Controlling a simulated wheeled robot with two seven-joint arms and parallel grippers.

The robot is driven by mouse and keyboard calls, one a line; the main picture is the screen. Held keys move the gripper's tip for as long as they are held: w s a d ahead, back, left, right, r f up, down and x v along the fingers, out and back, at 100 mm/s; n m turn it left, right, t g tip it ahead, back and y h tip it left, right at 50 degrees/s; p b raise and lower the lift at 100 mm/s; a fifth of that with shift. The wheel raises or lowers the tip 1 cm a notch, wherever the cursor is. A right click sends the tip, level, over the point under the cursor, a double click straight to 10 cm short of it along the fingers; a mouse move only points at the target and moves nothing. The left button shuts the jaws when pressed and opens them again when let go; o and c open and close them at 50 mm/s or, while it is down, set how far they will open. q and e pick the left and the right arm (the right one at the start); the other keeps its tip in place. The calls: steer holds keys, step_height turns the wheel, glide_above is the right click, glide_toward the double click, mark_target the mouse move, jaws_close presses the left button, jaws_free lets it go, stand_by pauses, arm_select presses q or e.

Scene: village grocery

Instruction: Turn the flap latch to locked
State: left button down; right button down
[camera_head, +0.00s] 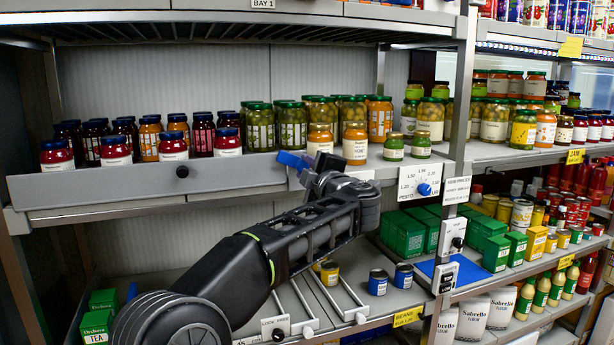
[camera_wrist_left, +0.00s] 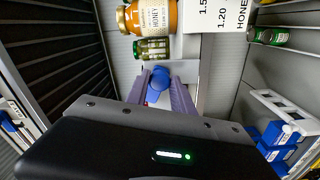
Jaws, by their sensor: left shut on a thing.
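The flap (camera_head: 110,186) is a long grey board along the front of the middle shelf, with a round black knob on it. A blue latch handle (camera_head: 292,160) shows at the flap's right end. My left gripper (camera_head: 312,166) reaches up to it from below. In the left wrist view the blue latch (camera_wrist_left: 160,78) sits between the two fingers of my left gripper (camera_wrist_left: 161,88), which is shut on it. A pale plate shows behind it. The gripper and wrist hide part of the latch, and its exact turn is hard to tell. My right gripper is not in view.
Honey jars (camera_head: 355,143) and small green jars (camera_head: 393,146) stand just right of the latch. A white price board with a blue dial (camera_head: 424,189) is further right. Jars fill the shelf behind the flap. The lower shelf holds cans and a blue mat.

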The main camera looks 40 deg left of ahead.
arm_select(q)
steer(key=n+b, duration=0.2)
steer(key=n, duration=0.3)
stand_by(0.4)
steer(key=c, duration=1.1)
jaws_free()
steer(key=b+v, duration=0.2)
steer(key=v, duration=0.5)
steer(key=shift+s+d+r, duration=0.1)
steer(key=shift+s+d, duration=0.15)
steer(key=shift+d, duration=0.1)
